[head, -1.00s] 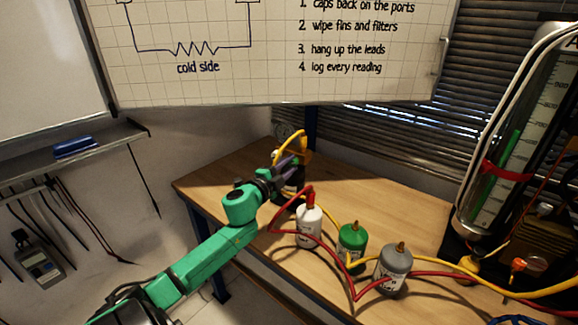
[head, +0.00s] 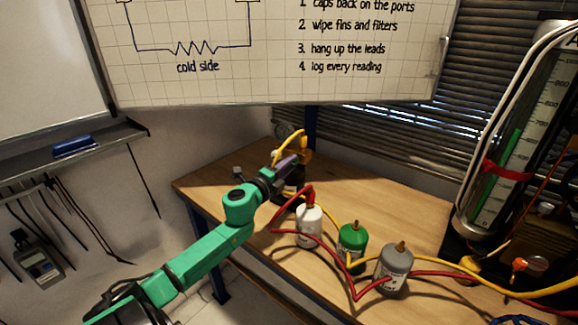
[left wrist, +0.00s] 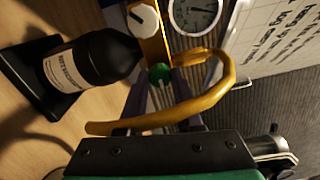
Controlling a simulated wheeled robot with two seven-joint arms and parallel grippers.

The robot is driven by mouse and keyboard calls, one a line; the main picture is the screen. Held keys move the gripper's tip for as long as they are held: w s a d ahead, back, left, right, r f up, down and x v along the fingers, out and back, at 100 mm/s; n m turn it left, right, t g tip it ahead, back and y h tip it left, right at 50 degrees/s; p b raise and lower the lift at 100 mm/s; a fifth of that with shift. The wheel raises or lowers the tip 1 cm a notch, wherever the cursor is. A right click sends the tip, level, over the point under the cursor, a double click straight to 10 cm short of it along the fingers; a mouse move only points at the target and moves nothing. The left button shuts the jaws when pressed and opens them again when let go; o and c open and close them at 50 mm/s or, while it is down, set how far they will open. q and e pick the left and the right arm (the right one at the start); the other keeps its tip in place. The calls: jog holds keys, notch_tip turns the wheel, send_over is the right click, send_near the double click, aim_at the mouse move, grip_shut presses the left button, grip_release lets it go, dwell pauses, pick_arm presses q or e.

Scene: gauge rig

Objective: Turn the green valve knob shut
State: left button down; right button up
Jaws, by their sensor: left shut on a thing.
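The green valve knob (left wrist: 159,72) shows in the left wrist view between my fingertips, below a white knob (left wrist: 143,18) on the same yellow valve body (left wrist: 154,45). My left gripper (left wrist: 160,85) is shut on the green knob, with one finger on each side of it. In the head view my left gripper (head: 285,166) reaches the yellow valve body (head: 305,147) at the back of the bench. The green knob is hidden there. The knob's exact turn angle is hard to tell. My right gripper is in neither view.
A yellow hose (left wrist: 215,95) loops close in front of my gripper. A black bottle (left wrist: 105,58) and a round gauge (left wrist: 195,14) are beside the valve. White (head: 309,228), green (head: 352,244) and grey (head: 394,270) bottles with hoses stand nearer on the wooden bench (head: 390,205).

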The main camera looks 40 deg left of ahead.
pick_arm(q)
jog(key=shift+f, duration=0.1)
jog(key=c, duration=0.6)
grip_release()
jog(key=shift+o, duration=0.2)
jog(key=s+d, duration=0.1)
jog(key=s, duration=1.3)
jog(key=shift+s+d+b, duration=0.25)
jog(key=shift+d+b, duration=0.05)
jog(key=shift+d, duration=0.05)
